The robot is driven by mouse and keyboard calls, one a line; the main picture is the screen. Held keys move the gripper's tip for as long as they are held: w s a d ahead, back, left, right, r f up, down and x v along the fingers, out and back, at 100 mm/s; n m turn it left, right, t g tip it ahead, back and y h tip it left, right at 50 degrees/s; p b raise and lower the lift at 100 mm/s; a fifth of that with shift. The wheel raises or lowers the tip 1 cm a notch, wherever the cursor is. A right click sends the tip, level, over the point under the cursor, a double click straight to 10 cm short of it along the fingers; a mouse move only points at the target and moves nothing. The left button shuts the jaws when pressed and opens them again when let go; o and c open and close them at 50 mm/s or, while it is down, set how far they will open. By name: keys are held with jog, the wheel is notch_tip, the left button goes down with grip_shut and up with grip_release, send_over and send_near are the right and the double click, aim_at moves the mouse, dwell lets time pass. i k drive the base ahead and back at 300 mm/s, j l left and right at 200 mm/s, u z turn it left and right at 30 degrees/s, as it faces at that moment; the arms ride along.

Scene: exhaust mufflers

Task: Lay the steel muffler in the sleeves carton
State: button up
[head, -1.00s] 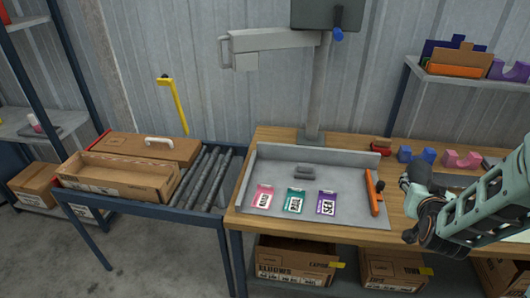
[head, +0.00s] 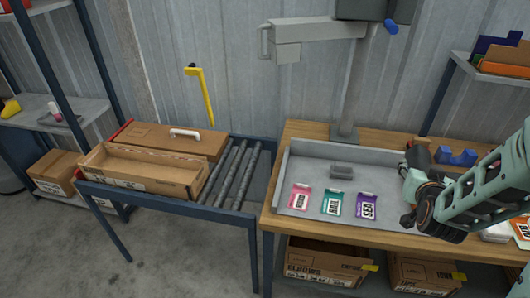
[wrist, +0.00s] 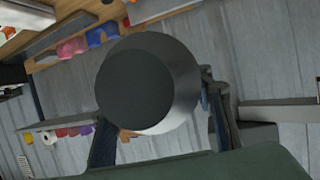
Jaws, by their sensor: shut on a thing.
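In the wrist view a dark grey round end with a bright metal side, which looks like the steel muffler (wrist: 150,85), sits between the two fingers of my gripper (wrist: 165,115). My gripper is shut on it. In the head view my gripper (head: 410,192) is over the right part of the grey tray on the bench; the muffler cannot be made out there. An open, long cardboard carton (head: 145,176) stands on the roller stand at the left, well apart from my gripper. Its label is too small to read, so I cannot confirm it is the sleeves carton.
A closed brown case (head: 172,143) lies behind the open carton, beside bare rollers (head: 232,175). The grey tray (head: 330,212) holds three coloured cards and a grey block. A post (head: 352,90) with a side arm rises behind it. Cartons (head: 325,265) sit under the bench.

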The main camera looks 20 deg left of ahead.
aim_at(144, 169)
jog(key=i+j, duration=0.1)
jog(key=j, duration=0.4)
jog(key=i+j+u, duration=0.15)
jog(key=j, duration=0.8)
jog(key=i+j+u, duration=0.15)
jog(key=j, duration=0.3)
jog(key=i+j, duration=0.15)
jog(key=j, duration=0.3)
jog(key=i+j+u, duration=0.1)
jog(key=j, duration=0.35)
jog(key=i+j+u, duration=0.1)
jog(key=j, duration=0.35)
jog(key=i+j, duration=0.25)
jog(key=j, duration=0.15)
jog(key=j+u, duration=0.05)
